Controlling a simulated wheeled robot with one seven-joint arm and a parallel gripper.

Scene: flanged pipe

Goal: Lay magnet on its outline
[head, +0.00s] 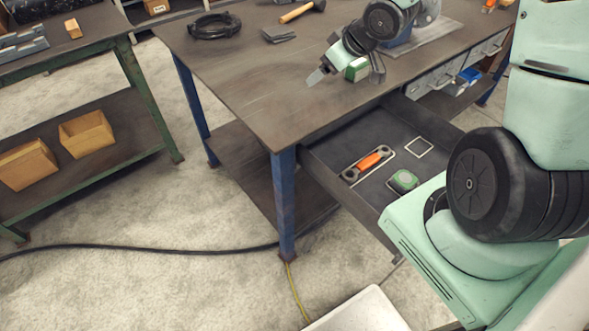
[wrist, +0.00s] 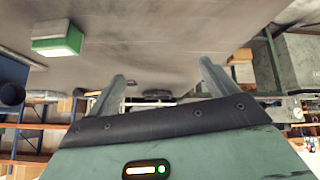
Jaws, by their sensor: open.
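A small block, green with a pale top, is likely the magnet (head: 357,69). It sits on the workbench top near the front edge, beside my gripper (head: 347,76). It also shows in the wrist view (wrist: 57,40), up and left of both fingers, not between them. My gripper (wrist: 160,85) is open and empty, with its fingers spread above the bench. An empty white square outline (head: 419,147) lies on the floor of the open drawer (head: 345,205), towards its back right.
In the drawer, an orange-handled tool (head: 368,163) lies within a white outline and a green tape measure (head: 403,181) lies near it. A hammer (head: 303,11), a black cable coil (head: 212,26) and a blue vise (head: 400,42) are on the bench. The bench's left front is clear.

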